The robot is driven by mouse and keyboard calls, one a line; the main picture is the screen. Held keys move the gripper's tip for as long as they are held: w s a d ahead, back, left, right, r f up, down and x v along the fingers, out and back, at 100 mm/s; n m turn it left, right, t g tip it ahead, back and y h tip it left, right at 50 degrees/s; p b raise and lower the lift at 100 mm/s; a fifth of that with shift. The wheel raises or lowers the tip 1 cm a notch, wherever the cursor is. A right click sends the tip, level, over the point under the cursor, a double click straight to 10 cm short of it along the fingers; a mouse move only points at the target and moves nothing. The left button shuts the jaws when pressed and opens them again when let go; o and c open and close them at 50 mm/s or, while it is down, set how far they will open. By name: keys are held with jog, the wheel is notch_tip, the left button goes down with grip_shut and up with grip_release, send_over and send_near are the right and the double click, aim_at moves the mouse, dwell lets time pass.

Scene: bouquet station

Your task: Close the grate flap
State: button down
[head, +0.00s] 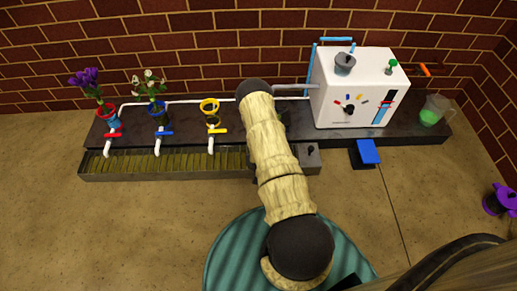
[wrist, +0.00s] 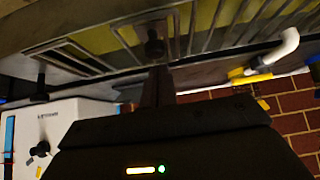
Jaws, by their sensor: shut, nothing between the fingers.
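The slatted metal grate (head: 165,164) runs along the front of the dark bench in the head view. In the wrist view, which looks upside down, its bars (wrist: 205,40) cross the top. A dark round knob (wrist: 154,46) stands at the grate just beyond my fingertips. I cannot tell whether it belongs to the flap or whether my fingers touch it. A slatted section (wrist: 66,57) lies to its left; the flap's angle is unclear. My gripper (wrist: 159,72) is shut and empty, pointing at the grate. My arm hides it in the head view.
A white machine (head: 358,88) stands on the bench's right side. Red, blue and yellow taps (head: 218,131) overhang the grate on the left. Flower pots (head: 157,108) stand behind. A blue pedal (head: 368,151) sits on the floor. The floor at front left is clear.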

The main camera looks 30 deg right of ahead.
jog(key=shift+s+a+f, duration=0.2)
jog(key=shift+s+f, duration=0.2)
jog(key=shift+f, duration=0.25)
jog(key=shift+s+a+f, duration=0.15)
jog(key=shift+s+f, duration=0.25)
jog(key=shift+f, duration=0.2)
jog(key=shift+a+f, duration=0.1)
jog(key=shift+f, duration=0.25)
jog(key=shift+w+a, duration=0.1)
jog(key=shift+w+r+p, duration=0.15)
jog(key=shift+r+p, duration=0.7)
jog(key=shift+r, duration=0.05)
jog(key=r+p, duration=0.2)
jog(key=r, duration=0.1)
jog(key=r+p, duration=0.1)
jog(key=p, duration=0.1)
jog(key=shift+w+d+r, duration=0.3)
jog(key=shift+w, duration=0.05)
jog(key=s+a+f+p, duration=0.2)
jog(key=s+a+f, duration=0.1)
jog(key=s, duration=0.5)
jog(key=shift+s+a+f, duration=0.2)
jog(key=shift+s+a, duration=0.1)
jog(key=shift+a, duration=0.3)
